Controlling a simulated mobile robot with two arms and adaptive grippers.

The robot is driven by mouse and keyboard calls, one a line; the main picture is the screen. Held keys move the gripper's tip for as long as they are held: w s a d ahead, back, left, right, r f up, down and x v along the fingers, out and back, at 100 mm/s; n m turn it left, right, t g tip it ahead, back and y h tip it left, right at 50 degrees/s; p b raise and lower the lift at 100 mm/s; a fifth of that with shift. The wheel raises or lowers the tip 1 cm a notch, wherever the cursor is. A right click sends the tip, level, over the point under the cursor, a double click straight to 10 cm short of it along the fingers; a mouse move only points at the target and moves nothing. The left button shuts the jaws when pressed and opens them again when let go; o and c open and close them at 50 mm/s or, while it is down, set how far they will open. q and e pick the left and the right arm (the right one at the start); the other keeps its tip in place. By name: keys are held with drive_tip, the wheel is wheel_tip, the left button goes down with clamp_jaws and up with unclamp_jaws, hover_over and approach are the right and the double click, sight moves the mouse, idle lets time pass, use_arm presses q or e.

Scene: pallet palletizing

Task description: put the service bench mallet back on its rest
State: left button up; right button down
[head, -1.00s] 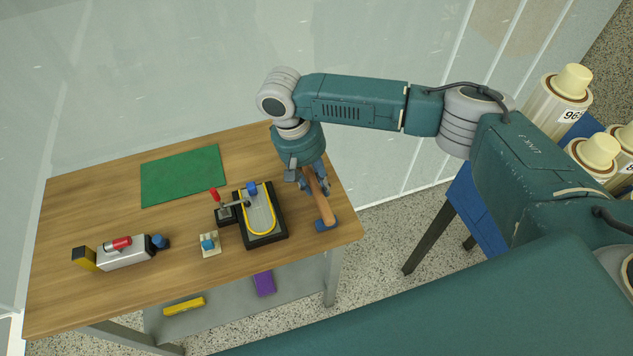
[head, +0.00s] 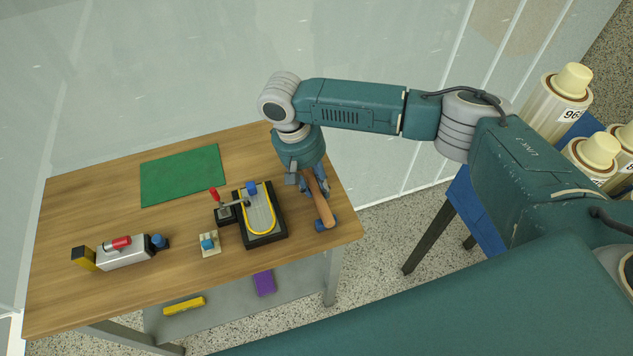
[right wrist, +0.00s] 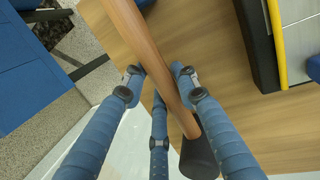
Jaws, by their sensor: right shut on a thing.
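The mallet has a wooden handle (head: 321,204), a blue head (head: 319,226) and a dark grip end (right wrist: 199,157). It is at the right end of the wooden bench (head: 185,285), its head toward the front edge. My right gripper (head: 307,187) is shut on the handle, which also passes between its blue fingers (right wrist: 158,88) in the right wrist view. I cannot tell whether the mallet touches the bench top. I cannot single out its rest. My left gripper is not in view.
A black fixture (head: 266,239) with a yellow loop and a red-handled clamp (head: 222,211) stands just left of the mallet. A small pale block (head: 209,250), a grey device (head: 124,255) and a green mat (head: 181,175) lie farther left. The front left bench top is clear.

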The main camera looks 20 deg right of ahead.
drive_tip(key=c, duration=1.3)
unclamp_jaws()
drive_tip(key=shift+f, duration=0.1)
